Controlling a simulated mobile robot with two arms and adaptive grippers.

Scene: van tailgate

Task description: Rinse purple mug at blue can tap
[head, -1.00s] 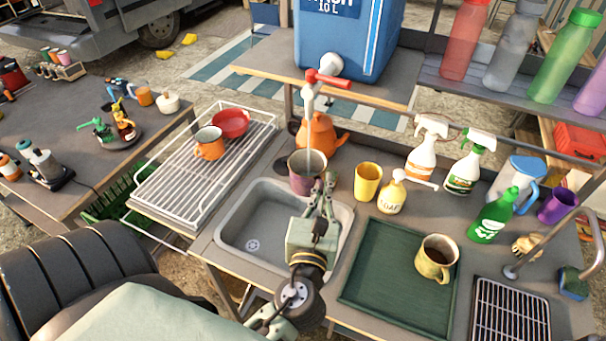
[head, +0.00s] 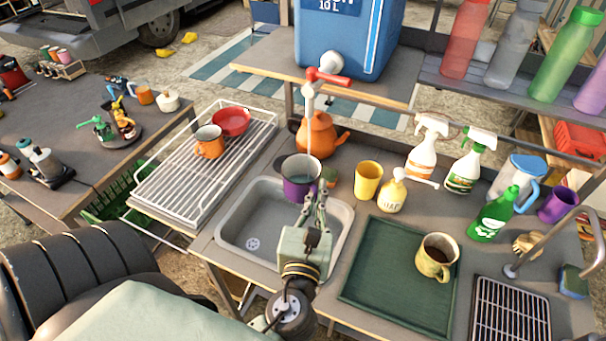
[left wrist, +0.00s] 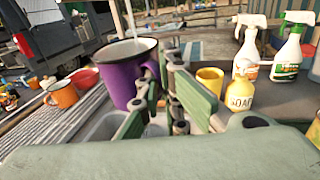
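The purple mug (head: 298,190) is upright under the tap, over the back of the sink (head: 230,232). It also shows in the left wrist view (left wrist: 125,82), with a dark rim and pale inside. A thin stream of water runs down into it from the spout of the blue can (head: 345,35), below the red tap lever (head: 328,78). My left gripper (head: 318,200) is shut on the mug's handle side; the fingers partly hide the handle. My right gripper is out of view.
An orange kettle (head: 318,135) stands close behind the mug. A yellow cup (head: 367,180) and soap bottle (head: 392,196) stand to its right. A green tray (head: 385,270) holds a tan mug (head: 436,258). A wire rack (head: 180,180) with an orange mug and red bowl is left.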

